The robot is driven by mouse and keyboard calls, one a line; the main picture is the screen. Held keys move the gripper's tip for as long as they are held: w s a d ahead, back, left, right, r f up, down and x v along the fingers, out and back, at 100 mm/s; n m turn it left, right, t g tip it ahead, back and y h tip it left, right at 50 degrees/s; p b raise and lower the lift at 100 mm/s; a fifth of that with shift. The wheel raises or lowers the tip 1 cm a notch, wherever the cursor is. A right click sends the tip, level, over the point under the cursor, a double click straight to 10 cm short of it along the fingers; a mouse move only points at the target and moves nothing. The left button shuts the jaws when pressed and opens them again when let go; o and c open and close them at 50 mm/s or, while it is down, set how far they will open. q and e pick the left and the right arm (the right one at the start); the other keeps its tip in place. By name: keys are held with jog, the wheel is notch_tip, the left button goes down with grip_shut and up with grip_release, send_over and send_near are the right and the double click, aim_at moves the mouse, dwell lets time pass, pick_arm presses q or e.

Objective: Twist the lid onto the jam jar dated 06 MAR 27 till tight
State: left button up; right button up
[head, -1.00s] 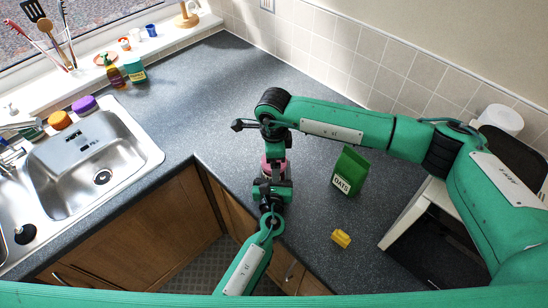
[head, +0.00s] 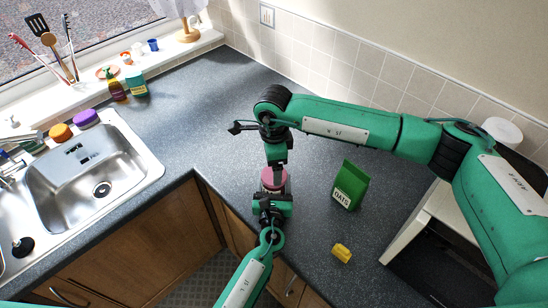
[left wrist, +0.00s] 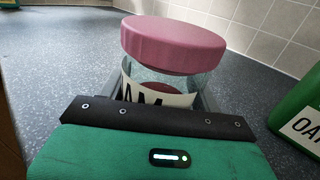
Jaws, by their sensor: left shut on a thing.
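The pink lid (head: 273,179) sits on top of the glass jam jar (left wrist: 200,82). The lid also shows in the left wrist view (left wrist: 172,43), where no fingers touch it. The jar's white label shows "AM"; no date is readable. Dark red jam shows through the glass. My left gripper (head: 272,200) is shut around the jar, which stands upright on the counter or just above it; I cannot tell which. My right gripper (head: 275,166) points down just above the lid, apart from it. Its fingertips are too small to show their opening.
A green OATS packet (head: 350,185) stands right of the jar, and a small yellow object (head: 341,253) lies nearer the front. The sink (head: 88,175) is at left. Bottles (head: 135,80) stand by the sill. Counter behind the jar is clear.

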jog(key=n, duration=0.2)
jog(key=r+n, duration=0.1)
jog(key=n, duration=0.3)
jog(key=shift+r, duration=0.4)
jog(key=n, duration=0.2)
jog(key=r+n, duration=0.1)
jog(key=n, duration=0.2)
jog(key=shift+r+n, duration=0.25)
jog(key=shift+n, duration=0.05)
jog(key=shift+f, duration=4.05)
jog(key=c, duration=1)
